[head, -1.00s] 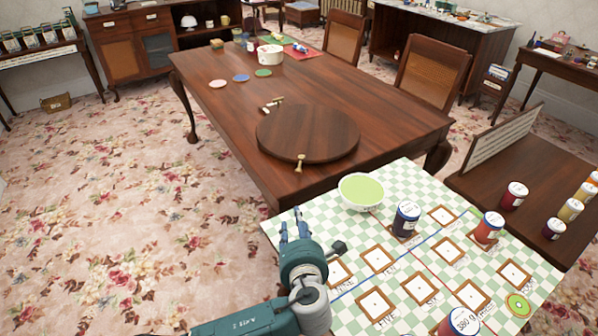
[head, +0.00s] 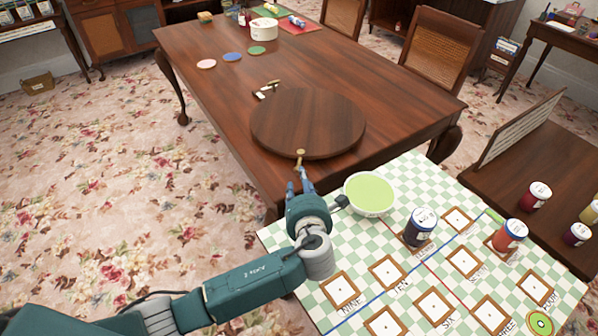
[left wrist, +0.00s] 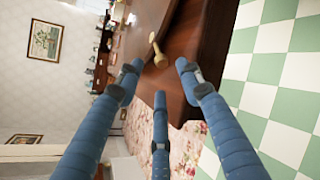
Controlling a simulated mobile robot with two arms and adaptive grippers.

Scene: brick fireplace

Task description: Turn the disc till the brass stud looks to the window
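The disc (head: 308,122) is a round dark wooden board lying flat near the front end of the brown table (head: 330,65). The brass stud (head: 300,154) stands out at its near edge, facing my side. My left gripper (head: 302,178) is just in front of the stud, apart from it. In the left wrist view the three blue fingers (left wrist: 158,76) are spread with nothing between them, and the brass stud (left wrist: 156,50) shows just beyond their tips. No window shows in these views. My right gripper is out of view.
A checkered board (head: 300,240) with square frames and jars is at the front right, with a green-filled bowl (head: 370,194) close to my left gripper. Small pieces (head: 265,92) lie behind the disc. Coasters (head: 232,57) lie farther back. Two chairs stand at the table's right.

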